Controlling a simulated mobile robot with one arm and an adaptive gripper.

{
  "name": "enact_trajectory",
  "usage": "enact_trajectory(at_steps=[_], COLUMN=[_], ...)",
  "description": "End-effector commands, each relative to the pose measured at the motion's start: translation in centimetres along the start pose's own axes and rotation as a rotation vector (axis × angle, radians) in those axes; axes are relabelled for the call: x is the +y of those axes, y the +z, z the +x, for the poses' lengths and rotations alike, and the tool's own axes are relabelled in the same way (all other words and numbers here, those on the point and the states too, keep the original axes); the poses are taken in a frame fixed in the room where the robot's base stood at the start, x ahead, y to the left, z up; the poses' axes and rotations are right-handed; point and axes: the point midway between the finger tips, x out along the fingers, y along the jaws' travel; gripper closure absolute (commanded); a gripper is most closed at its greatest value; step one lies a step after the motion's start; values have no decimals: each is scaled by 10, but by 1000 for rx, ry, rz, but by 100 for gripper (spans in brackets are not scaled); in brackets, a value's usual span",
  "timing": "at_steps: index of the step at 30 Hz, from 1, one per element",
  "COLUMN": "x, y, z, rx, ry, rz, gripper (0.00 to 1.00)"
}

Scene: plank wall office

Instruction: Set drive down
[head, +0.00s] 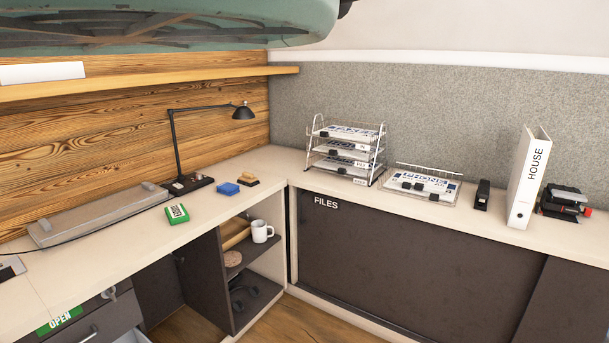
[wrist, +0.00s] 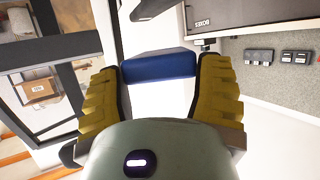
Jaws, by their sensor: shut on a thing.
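In the wrist view my gripper (wrist: 160,75) has two ribbed yellow fingers closed on the sides of a dark blue block, which I take to be the drive (wrist: 160,64). It lies crosswise at the fingertips, and its ends are partly hidden by the fingers. I cannot see a surface touching it from below. My gripper and the held block do not show in the head view.
The head view shows a corner desk (head: 262,166) with a lamp (head: 242,112), a green box (head: 177,214), a blue item (head: 228,189), paper trays (head: 345,150) and a white binder (head: 528,180). Open shelves below hold a mug (head: 261,231). The countertop between lamp and trays has bare room.

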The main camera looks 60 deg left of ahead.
Motion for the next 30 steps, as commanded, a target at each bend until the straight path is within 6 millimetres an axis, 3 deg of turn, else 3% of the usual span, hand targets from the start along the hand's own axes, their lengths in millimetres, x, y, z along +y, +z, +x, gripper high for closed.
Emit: enact_trajectory(at_steps=[1,10,18,30], x=[-11,-73,-106,-129], y=[-26,-91,-120,-144], z=[-11,-51,-80,-106], rx=[4,7,7,3], ry=[-33,-210,-305,-372], rz=[-13,-85,-122,-151], gripper=[76,76,76,76])
